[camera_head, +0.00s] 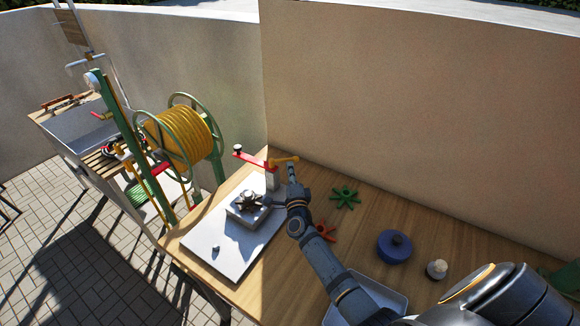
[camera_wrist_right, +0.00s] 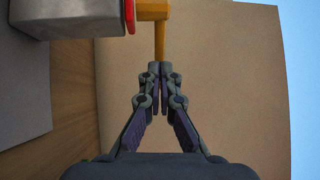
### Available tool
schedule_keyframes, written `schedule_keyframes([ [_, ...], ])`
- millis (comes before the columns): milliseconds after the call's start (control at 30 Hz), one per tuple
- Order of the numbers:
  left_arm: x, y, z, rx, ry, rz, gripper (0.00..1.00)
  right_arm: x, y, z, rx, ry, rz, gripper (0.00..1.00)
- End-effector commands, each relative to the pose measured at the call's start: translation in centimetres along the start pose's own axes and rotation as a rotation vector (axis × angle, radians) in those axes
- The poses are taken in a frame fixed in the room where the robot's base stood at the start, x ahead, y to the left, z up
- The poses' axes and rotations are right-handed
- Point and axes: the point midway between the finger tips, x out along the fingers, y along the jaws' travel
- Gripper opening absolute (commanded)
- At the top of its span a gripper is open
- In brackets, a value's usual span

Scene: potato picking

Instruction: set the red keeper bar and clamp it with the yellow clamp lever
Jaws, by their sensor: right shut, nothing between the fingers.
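The red keeper bar (camera_head: 252,159) lies across the top of a pale post (camera_head: 272,181) and reaches out to the left in the head view, with a knob at its far end. A red edge (camera_wrist_right: 130,16) shows beside the post in the wrist view. The yellow clamp lever (camera_head: 286,160) sticks out to the right of the post; in the wrist view its arm (camera_wrist_right: 160,40) points toward my fingertips. My right gripper (camera_head: 291,173) is shut and empty at the lever's end; whether they touch is unclear. My left gripper is out of view.
A white board (camera_head: 215,262) carries a block (camera_head: 239,213) with a metal star-shaped part. On the wooden table are a green star knob (camera_head: 345,197), a red one (camera_head: 325,231), a blue round part (camera_head: 394,247) and a tray (camera_head: 398,297). A wall stands behind.

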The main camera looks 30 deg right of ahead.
Motion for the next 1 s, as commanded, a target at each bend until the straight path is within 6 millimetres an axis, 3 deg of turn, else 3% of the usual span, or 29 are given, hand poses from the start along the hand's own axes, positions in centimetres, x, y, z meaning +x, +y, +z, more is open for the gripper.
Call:
schedule_keyframes([
  [433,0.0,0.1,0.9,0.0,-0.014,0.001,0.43,0.7,0.1,0.0,0.001,-0.002,0.0,0.0],
  [667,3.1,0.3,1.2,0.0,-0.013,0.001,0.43,2.0,0.7,-0.8,0.013,-0.125,-0.003,0.0],
  [800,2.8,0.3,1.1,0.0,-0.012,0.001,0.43,3.1,0.4,-1.0,0.018,-0.12,0.0,0.0],
  [1000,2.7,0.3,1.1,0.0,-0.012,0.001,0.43,3.1,0.3,-1.0,0.019,-0.12,0.0,0.0],
])
